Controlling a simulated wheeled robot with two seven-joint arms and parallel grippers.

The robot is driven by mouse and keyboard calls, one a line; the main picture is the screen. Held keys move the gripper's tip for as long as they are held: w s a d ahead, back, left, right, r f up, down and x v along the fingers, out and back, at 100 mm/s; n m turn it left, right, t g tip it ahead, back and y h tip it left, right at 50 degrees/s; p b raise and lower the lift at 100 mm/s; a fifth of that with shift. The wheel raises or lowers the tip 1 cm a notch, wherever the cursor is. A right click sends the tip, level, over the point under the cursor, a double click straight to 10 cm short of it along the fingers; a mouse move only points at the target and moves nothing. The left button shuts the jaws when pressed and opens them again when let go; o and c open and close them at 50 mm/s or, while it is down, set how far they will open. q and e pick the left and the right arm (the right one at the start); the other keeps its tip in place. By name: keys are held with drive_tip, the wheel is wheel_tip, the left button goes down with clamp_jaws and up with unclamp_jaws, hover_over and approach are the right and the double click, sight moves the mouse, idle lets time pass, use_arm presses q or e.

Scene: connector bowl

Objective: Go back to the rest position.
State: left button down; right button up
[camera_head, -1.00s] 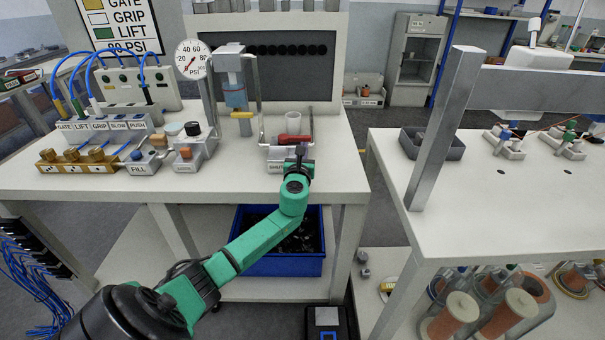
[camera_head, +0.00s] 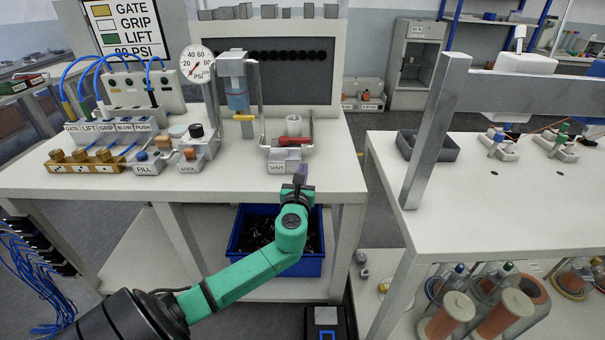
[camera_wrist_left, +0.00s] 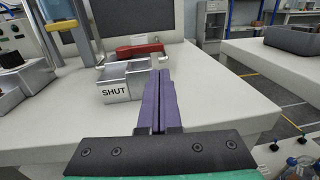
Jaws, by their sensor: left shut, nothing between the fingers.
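My left gripper (camera_head: 302,174) is at the end of the green left arm, near the front edge of the white table (camera_head: 335,165). In the left wrist view its two purple fingers (camera_wrist_left: 161,102) are pressed together with nothing between them. A valve block marked SHUT (camera_head: 285,155) stands on the table just beyond the fingertips, with its red handle (camera_head: 293,140) behind. The wrist view also shows the SHUT block (camera_wrist_left: 124,84) left of the fingers, apart from them as far as I can tell. My right gripper is not in view.
The blue bin (camera_head: 254,262) of dark parts sits below the table. The FILL block (camera_head: 150,163), LOCK block (camera_head: 193,155) and a pressure gauge (camera_head: 197,64) stand to the left. A second table (camera_head: 480,205) with a grey tray (camera_head: 446,147) stands right, across a gap.

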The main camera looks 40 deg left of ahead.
use_arm(q)
drive_tip(key=s+d+f+n+g+h, duration=0.35)
drive_tip(key=s+f+n+g, duration=0.35)
drive_tip(key=s+f+n, duration=0.6)
drive_tip(key=s+d+f+n+g+h, duration=0.2)
drive_tip(key=s+d+n+h, duration=0.1)
drive_tip(key=s+d+n, duration=0.35)
drive_tip(key=s+d+f+n+g+h, duration=0.3)
drive_tip(key=s+d+n, duration=0.25)
drive_tip(key=n, duration=0.25)
drive_tip(key=s+f+g, duration=0.1)
drive_tip(key=s+f, duration=0.2)
drive_tip(key=f, duration=2.1)
drive_tip(key=s+a+f+g+p, duration=0.1)
drive_tip(key=s+a+f, duration=0.1)
drive_tip(key=s+f, duration=0.9)
drive_tip(key=s, duration=0.5)
drive_tip(key=shift+a+f, duration=0.4)
